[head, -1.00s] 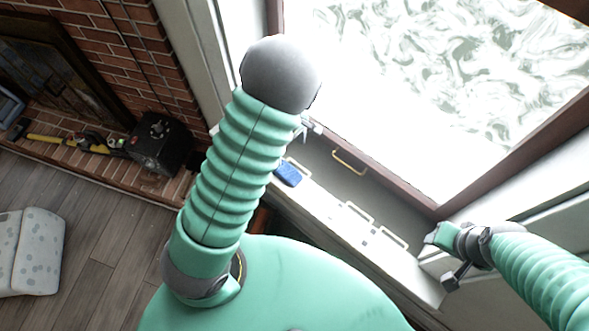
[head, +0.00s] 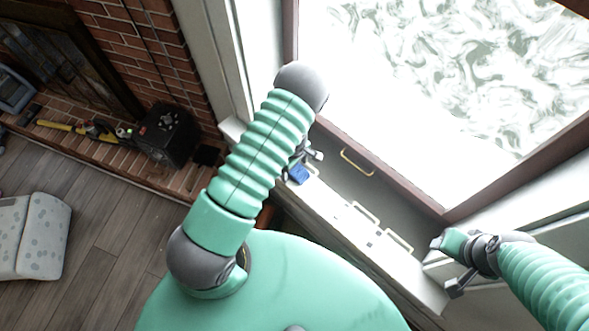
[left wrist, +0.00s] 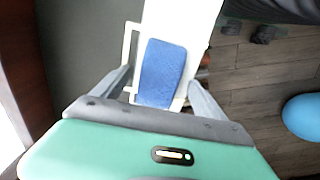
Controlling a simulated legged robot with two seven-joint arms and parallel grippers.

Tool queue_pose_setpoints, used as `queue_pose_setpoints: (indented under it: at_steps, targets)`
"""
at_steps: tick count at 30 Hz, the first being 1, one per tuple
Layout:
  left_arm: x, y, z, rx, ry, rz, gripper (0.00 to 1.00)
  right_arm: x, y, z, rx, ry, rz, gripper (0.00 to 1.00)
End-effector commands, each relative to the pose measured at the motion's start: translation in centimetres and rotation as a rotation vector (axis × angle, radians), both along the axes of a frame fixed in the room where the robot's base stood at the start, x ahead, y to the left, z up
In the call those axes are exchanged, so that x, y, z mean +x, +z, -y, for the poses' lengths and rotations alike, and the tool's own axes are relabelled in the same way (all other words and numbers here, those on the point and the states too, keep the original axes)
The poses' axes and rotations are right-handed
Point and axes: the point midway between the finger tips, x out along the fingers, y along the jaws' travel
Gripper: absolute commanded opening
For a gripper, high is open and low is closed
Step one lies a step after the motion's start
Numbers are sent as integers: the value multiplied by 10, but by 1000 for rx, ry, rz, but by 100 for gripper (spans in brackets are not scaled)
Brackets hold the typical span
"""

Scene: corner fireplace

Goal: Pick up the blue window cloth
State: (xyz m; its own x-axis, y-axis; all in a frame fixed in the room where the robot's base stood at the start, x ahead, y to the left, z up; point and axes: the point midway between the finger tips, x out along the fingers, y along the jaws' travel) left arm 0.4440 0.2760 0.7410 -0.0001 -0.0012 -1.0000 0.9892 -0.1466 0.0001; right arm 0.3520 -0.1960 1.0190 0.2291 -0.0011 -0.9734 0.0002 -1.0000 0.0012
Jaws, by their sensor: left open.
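The blue window cloth (head: 299,174) lies on the white window sill, partly hidden by my left gripper in the head view. In the left wrist view the cloth (left wrist: 163,73) lies flat between my spread fingers, with its near end close to the palm. My left gripper (head: 304,164) is open over the cloth; its fingers (left wrist: 162,88) stand on either side of it. I cannot tell whether they touch it. My right gripper (head: 447,264) is at the right, near the sill's far right end, away from the cloth; its jaw opening is unclear.
The white sill (head: 338,216) carries several white handles, one right beside the cloth. A brick fireplace, a black box (head: 166,135) and a pale footstool (head: 35,235) are at the left.

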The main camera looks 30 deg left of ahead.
Motion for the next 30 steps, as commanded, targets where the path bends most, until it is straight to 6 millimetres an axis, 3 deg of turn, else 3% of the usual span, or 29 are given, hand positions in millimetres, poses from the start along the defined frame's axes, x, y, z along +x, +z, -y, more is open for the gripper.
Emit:
queue_pose_setpoints:
  at_steps: [7, 22, 30]
  targets:
    - [1, -4, 0, 0, 1, 1, 83, 0, 0, 0, 0, 0, 0, 45]
    - [1, -4, 0, 0, 0, 1, 18, 0, 0, 0, 0, 0, 0, 45]
    - [1, -2, 0, 1, 0, 1, 17, 0, 0, 0, 0, 0, 0, 45]
